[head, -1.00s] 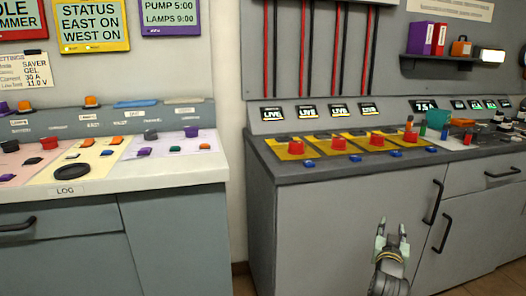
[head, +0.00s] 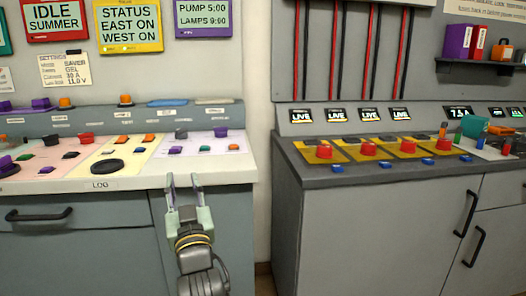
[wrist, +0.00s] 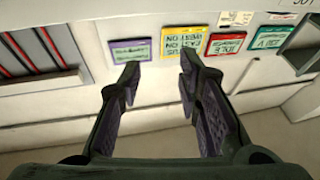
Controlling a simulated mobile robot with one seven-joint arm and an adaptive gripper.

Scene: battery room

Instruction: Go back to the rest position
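My gripper (head: 188,190) is in front of the left console in the head view, its fingers pointing up near the front edge of the countertop. The fingers are apart with nothing between them. In the wrist view my gripper (wrist: 158,75) also shows open and empty, with the wall and its signs beyond the fingertips. The picture does not show contact between the gripper and the left console (head: 215,178).
The right console (head: 350,182) carries several red buttons on yellow plates and small LIVE displays. A gap separates the two consoles. A shelf (head: 480,72) with binders hangs at the right. Drawer handles (head: 38,214) stick out from the fronts.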

